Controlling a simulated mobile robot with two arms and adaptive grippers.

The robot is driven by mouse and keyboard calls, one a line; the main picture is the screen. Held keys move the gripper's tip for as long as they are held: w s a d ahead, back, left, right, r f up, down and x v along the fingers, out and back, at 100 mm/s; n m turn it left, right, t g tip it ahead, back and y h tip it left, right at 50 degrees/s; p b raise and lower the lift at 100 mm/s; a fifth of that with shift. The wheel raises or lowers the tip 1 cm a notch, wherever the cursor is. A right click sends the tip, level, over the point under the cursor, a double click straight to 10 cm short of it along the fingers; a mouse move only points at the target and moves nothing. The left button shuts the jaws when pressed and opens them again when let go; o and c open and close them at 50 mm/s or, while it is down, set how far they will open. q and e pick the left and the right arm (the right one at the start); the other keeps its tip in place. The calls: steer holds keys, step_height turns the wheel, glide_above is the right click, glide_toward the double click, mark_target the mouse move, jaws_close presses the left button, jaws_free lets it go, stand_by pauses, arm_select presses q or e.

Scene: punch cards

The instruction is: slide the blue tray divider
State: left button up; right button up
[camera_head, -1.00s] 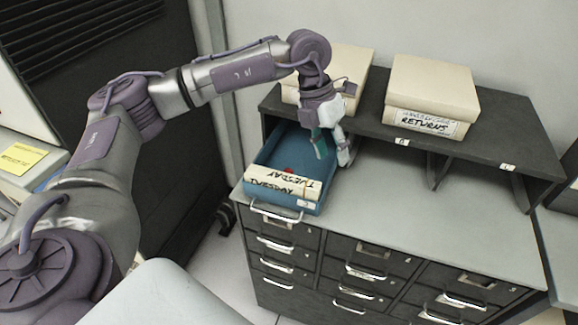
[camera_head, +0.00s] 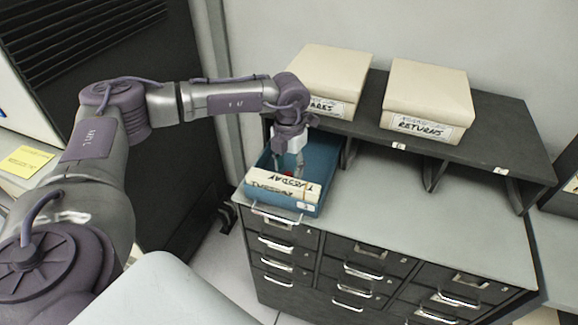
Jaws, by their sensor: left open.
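The blue tray (camera_head: 324,165) sits at the left end of the grey cabinet top, partly in the left bay of the shelf. A cream block of cards marked TUESDAY (camera_head: 282,184) lies at its near end. My left gripper (camera_head: 288,164) points down into the tray behind the cards, with its fingers open. A small red spot shows by the fingertips. I cannot make out the tray divider apart from the tray; the gripper and cards hide part of the inside. My right gripper is not in view.
Two cream boxes stand on the dark shelf; the right one (camera_head: 429,92) is marked RETURNS, and the left one (camera_head: 329,76) is partly behind my wrist. The grey cabinet top (camera_head: 400,220) right of the tray is clear. Drawers with metal handles are below.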

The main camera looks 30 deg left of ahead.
arm_select(q)
steer(key=shift+f, duration=0.75)
jaws_close()
